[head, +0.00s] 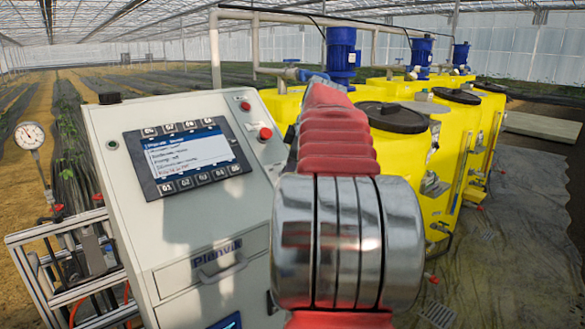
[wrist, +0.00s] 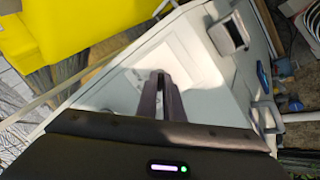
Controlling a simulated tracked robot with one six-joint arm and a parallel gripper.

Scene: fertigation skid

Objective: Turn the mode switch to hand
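The pale grey control cabinet (head: 215,245) stands left of centre in the head view, with a lit screen (head: 185,155) and buttons around it. A red push button (head: 265,133) and a smaller red one (head: 245,106) are right of the screen. I cannot make out the mode switch; my arm covers part of the cabinet's right side. In the wrist view, the dark fingers of my gripper (wrist: 161,78) lie close together over a pale cabinet surface (wrist: 115,95). I see nothing held between them. My gripper is hidden in the head view.
Yellow tanks (head: 452,140) with black lids and blue motors stand at the right, close to my arm. A pressure gauge (head: 30,135) and a metal frame are at the left. In the wrist view, a dark-framed part (wrist: 228,36) sticks out at upper right.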

